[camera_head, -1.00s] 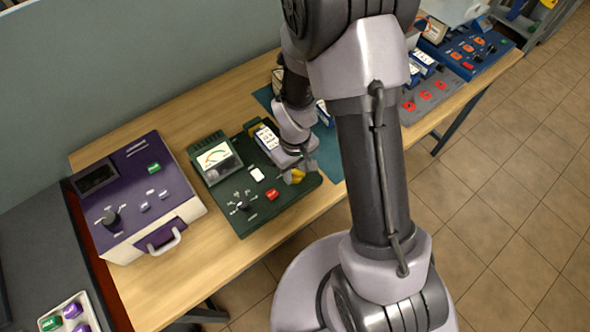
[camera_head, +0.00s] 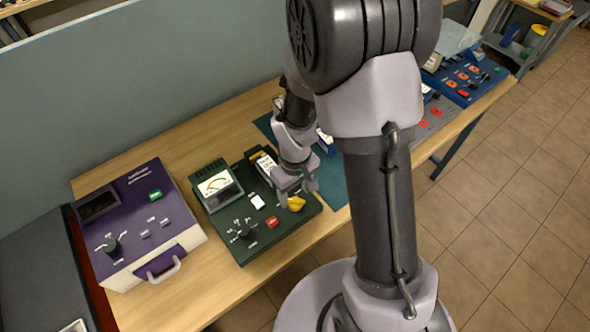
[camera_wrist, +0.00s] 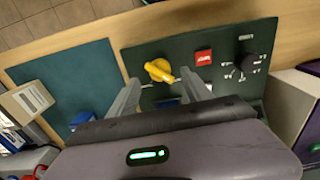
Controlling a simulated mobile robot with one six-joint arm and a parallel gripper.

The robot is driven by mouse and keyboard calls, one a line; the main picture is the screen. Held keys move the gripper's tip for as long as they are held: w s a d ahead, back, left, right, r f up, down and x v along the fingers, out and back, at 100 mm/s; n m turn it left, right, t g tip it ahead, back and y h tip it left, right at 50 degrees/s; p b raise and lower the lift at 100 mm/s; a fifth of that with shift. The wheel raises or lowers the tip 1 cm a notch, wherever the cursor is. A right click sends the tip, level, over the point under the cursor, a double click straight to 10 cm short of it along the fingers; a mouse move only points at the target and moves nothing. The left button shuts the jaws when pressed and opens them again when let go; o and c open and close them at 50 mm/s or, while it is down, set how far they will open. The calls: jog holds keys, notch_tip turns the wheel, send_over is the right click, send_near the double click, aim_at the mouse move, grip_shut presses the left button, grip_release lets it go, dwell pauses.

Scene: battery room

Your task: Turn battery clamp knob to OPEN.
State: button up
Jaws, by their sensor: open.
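The yellow clamp knob (camera_head: 296,203) sits at the right front corner of the dark green panel (camera_head: 262,243). In the wrist view the knob (camera_wrist: 159,70) lies just beyond and between my fingertips, its narrow end pointing to the left. My gripper (camera_head: 297,186) is above the panel, next to the knob. In the wrist view my gripper (camera_wrist: 160,85) is open, with its two fingers apart and nothing between them. I cannot read any OPEN mark near the knob.
The panel also carries a red switch (camera_head: 272,221), a black dial (camera_head: 243,230), a white switch (camera_head: 257,201) and a meter (camera_head: 216,186). A purple case (camera_head: 150,232) stands to the left. A teal mat (camera_head: 331,178) lies to the right, with blue devices (camera_head: 465,76) beyond.

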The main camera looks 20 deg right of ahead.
aim_at(295, 201)
notch_tip(295, 201, up, 14)
jog(key=p, duration=0.3)
jog(key=shift+f, duration=0.2)
jog(key=s+a+r+m+t+y+b, duration=0.1)
jog(key=s+a+r+m+t+b, duration=0.1)
jog(key=s+b, duration=0.4)
jog(key=s+a+r+m+t+y+b, duration=0.1)
jog(key=s+a+r+m+t+b, duration=0.1)
jog(key=s+m+b, duration=0.4)
jog(key=shift+s+t+b, duration=0.45)
jog(key=shift+t+b, duration=0.4)
jog(key=shift+t, duration=0.05)
